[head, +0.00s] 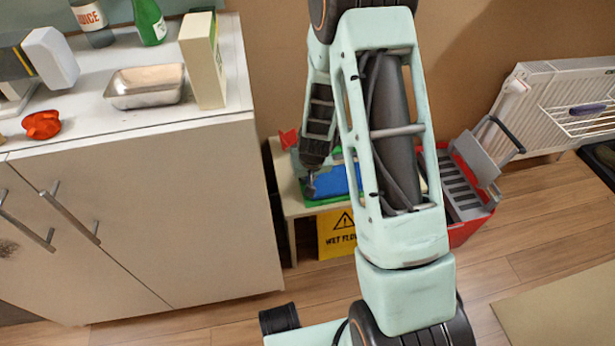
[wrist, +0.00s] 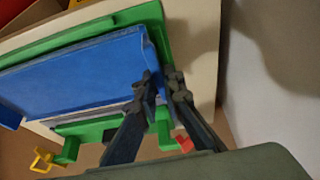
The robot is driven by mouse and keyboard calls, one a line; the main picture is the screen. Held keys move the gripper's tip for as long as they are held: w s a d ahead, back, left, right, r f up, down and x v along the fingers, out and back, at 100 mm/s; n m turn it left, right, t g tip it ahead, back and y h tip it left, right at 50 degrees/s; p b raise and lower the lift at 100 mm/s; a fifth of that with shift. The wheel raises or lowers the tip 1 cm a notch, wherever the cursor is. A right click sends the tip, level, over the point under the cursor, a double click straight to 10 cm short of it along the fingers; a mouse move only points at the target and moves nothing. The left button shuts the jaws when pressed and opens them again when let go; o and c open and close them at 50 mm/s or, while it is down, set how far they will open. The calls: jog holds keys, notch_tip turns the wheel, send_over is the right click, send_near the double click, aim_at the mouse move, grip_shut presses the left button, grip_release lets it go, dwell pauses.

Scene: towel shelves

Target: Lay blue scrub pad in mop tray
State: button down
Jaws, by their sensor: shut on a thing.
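The blue scrub pad (head: 333,183) shows as a flat blue slab at the small cream table. It fills much of the wrist view (wrist: 80,70), over a green frame-like piece (wrist: 150,15) with a grey strip along its lower edge. My gripper (wrist: 162,82) is shut on the pad's right edge, one finger on each side; in the head view my gripper (head: 310,188) is at the pad's left end. I cannot tell whether the pad is lifted clear. A red bin with a grey slatted tray (head: 462,192), likely the mop tray, stands right of the table, partly behind my arm.
The cream table (head: 296,208) has a yellow wet-floor sign (head: 336,236) under it. A white counter (head: 130,120) at left holds a metal pan (head: 146,88), a carton (head: 203,60) and bottles. A white radiator (head: 575,105) with a wire rack is at right.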

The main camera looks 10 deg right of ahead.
jog(key=shift+f+b, duration=0.4)
jog(key=shift+f, duration=0.1)
dwell(0.4)
jog(key=c, duration=2)
grip_release()
jog(key=shift+r, duration=0.1)
jog(key=v, duration=1.1)
jog(key=shift+s+r, duration=0.25)
jog(key=shift+r, duration=0.1)
jog(key=shift+d+r, duration=0.1)
